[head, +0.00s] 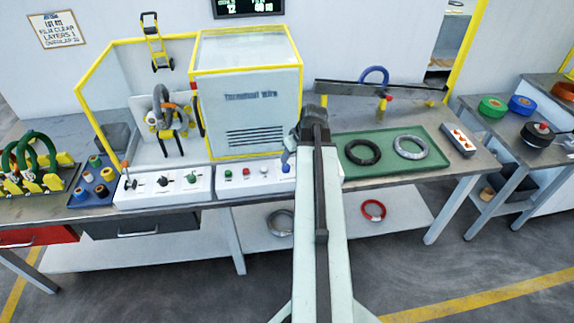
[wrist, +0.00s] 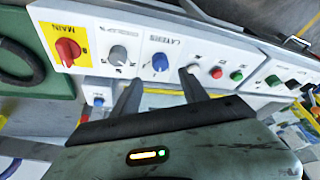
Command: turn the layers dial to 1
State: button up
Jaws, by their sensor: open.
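The layers dial is a blue knob (wrist: 160,62) on a white panel strip marked LAYERS, seen upside down in the wrist view. Its setting is too small to read. In the head view the blue knob (head: 286,168) shows just left of my arm. My gripper (wrist: 160,90) is open, with one finger on each side of the dial in the wrist picture. The fingers look empty, and I cannot tell how far they are from the panel. In the head view my own arm hides the gripper.
A grey knob (wrist: 118,53) and the red MAIN switch (wrist: 68,50) sit left of the dial in the wrist view. A pale knob (wrist: 190,69), a red button (wrist: 215,73) and a green button (wrist: 236,76) sit right. A green tray (head: 350,173) holds two rings.

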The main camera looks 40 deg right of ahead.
aim_at(286, 166)
jog(key=b+x, duration=0.7)
jog(key=x, duration=0.1)
jog(key=shift+a, duration=0.1)
jog(key=shift+r, duration=0.1)
grip_shut()
